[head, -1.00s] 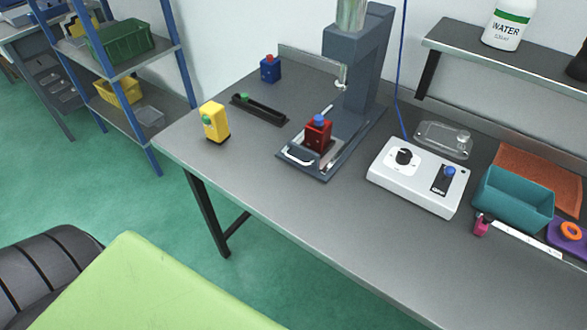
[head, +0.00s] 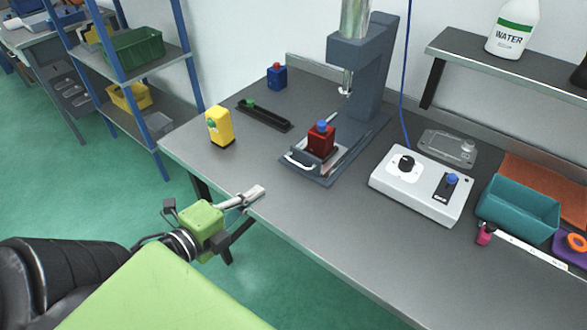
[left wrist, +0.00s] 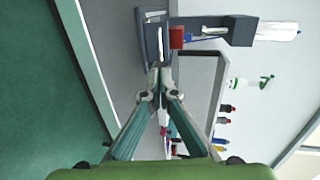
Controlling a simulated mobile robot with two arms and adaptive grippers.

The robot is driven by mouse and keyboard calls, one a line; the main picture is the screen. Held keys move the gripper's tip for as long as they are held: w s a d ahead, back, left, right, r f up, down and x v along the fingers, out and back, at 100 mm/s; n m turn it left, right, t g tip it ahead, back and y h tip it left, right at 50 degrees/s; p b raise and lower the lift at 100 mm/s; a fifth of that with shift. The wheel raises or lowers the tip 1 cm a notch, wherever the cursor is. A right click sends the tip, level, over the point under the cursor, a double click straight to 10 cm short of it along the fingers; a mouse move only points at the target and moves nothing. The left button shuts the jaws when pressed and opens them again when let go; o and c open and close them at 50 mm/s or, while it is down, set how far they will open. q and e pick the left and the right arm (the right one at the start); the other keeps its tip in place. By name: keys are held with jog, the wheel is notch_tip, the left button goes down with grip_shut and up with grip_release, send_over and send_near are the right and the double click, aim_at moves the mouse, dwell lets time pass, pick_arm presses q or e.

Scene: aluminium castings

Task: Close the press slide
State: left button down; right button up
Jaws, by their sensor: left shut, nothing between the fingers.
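The dark grey press (head: 362,85) stands on the bench. Its slide, with a pale handle (head: 298,164) at the front, sits on the press base. A red block with a blue knob (head: 321,141) stands on the slide, forward of the press ram (head: 346,84). My left gripper (head: 258,192) is shut and empty at the bench's front edge, apart from the slide and in front of it. In the left wrist view, its fingertips (left wrist: 160,76) point toward the press base (left wrist: 150,47) and the red block (left wrist: 177,38). My right gripper is not in view.
A yellow block (head: 220,128), a black rack (head: 264,115) and a blue block (head: 277,77) stand left of the press. A white control box (head: 420,187) and a teal bin (head: 518,208) stand to the right. The bench front (head: 240,170) is mostly clear.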

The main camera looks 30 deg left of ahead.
aim_at(297, 165)
pick_arm(q)
jog(key=p+x, duration=0.2)
jog(key=x, duration=1)
jog(key=shift+w, duration=0.2)
jog(key=shift+w+f, duration=0.1)
jog(key=shift+w, duration=0.35)
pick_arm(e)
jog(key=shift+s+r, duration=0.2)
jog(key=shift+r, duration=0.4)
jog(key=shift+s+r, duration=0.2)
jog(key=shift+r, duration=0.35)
pick_arm(q)
jog(key=shift+w, duration=0.1)
